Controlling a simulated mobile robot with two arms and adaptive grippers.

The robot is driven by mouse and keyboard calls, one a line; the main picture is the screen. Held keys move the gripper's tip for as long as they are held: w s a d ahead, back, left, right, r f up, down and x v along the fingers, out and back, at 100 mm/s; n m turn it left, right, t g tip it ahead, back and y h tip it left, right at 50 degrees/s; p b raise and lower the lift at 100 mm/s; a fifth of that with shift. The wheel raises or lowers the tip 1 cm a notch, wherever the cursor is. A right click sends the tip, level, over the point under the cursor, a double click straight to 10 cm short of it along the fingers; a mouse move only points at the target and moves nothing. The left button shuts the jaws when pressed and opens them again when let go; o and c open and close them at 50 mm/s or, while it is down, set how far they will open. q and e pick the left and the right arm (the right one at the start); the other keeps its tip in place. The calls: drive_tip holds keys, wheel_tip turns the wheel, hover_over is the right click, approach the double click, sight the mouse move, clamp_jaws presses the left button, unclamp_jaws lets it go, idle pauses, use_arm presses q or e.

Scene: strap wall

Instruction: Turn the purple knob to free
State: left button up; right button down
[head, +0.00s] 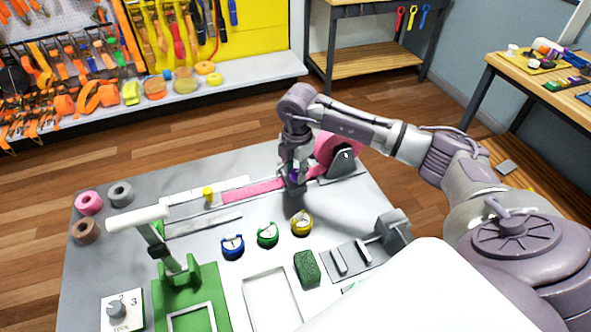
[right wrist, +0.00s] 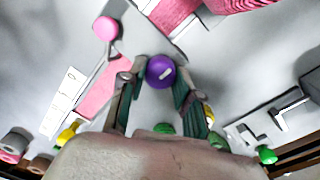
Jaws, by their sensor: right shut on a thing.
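The purple knob (head: 294,177) sits at the pink strap track on the grey table, mostly hidden by my right gripper (head: 295,183) in the head view. My right gripper (right wrist: 160,80) points down and is shut on the knob, one finger on each side. I cannot read any label for free. My left gripper is not in view.
A pink strap (head: 250,190) runs along the track from a large pink roll (head: 325,150). Blue (head: 232,247), green (head: 268,235) and yellow (head: 301,223) round dials stand in front. A green press (head: 180,285) with a white handle (head: 138,219) rises at left. A green sponge (head: 307,268) lies near the front.

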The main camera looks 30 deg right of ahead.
drive_tip(key=shift+n, duration=0.3)
drive_tip(key=n+b, duration=0.2)
drive_tip(key=shift+f+n, duration=0.1)
drive_tip(key=shift+n, duration=0.2)
drive_tip(key=n+b, duration=0.2)
drive_tip(key=n, duration=0.3)
drive_tip(key=shift+d+b, duration=0.1)
drive_tip(key=shift+b, duration=0.3)
drive_tip(key=n+b, duration=0.2)
drive_tip(key=n, duration=0.3)
drive_tip(key=shift+n+b, duration=0.9)
drive_tip(key=shift+n, duration=1.4)
drive_tip(key=shift+r, duration=0.2)
drive_tip(key=c, duration=0.8)
unclamp_jaws()
